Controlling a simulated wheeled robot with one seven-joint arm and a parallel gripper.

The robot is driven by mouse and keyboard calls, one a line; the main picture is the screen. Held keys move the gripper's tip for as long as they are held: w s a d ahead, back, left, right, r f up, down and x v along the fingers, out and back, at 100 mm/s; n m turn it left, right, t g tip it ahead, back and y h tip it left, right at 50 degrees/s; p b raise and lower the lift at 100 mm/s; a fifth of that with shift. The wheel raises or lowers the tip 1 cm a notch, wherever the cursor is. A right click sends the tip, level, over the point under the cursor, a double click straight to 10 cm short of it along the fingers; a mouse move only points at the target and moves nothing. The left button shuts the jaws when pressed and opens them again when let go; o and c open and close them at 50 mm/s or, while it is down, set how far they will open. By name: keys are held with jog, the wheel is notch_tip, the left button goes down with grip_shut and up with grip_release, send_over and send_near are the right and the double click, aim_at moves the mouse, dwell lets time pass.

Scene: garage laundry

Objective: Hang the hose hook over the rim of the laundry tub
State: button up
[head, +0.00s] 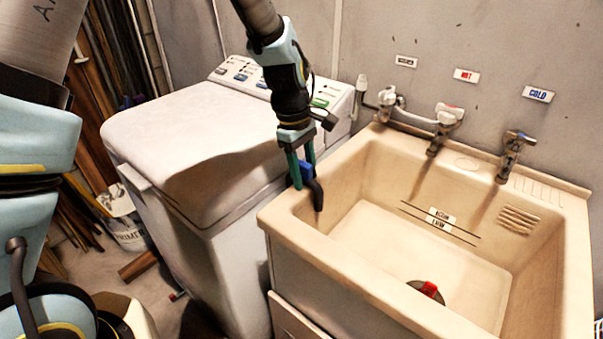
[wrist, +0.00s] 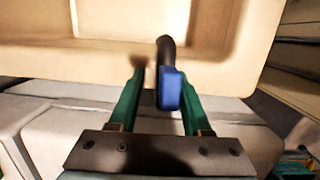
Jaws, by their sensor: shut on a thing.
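The hose hook is a blue clip (head: 307,171) with a dark curved tube end (head: 318,196) pointing down. My gripper (head: 302,182) has green fingers and is shut on the hook at the left rim of the beige laundry tub (head: 335,262), near its back left corner. The dark end hangs on the basin side of that rim. In the wrist view, the blue clip (wrist: 170,92) shows between the fingers, with the dark tube (wrist: 165,50) reaching over the tub. I cannot tell whether the hook touches the rim.
A white washing machine (head: 185,140) stands close to the tub's left side. Taps (head: 447,118) and a pipe line the tub's back edge below HOT and COLD labels. A dark and red drain plug (head: 429,289) lies in the basin. A bucket (head: 125,222) stands on the floor at left.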

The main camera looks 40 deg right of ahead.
jog(key=o, duration=0.3)
jog(key=f, duration=0.1)
jog(key=a+f, duration=0.1)
jog(key=f, duration=0.1)
jog(key=shift+s+a+f+y, duration=0.1)
jog(key=shift+s+a+y, duration=0.05)
jog(key=shift+a+y, duration=0.15)
jog(key=shift+d+r, duration=0.15)
jog(key=shift+r, duration=0.35)
jog(key=r, duration=0.4)
jog(key=w+r+b, duration=0.1)
jog(key=r, duration=0.3)
jog(key=w+r+b, duration=0.1)
jog(key=r, duration=0.3)
jog(key=shift+d+r, duration=0.3)
jog(key=shift+r, duration=0.1)
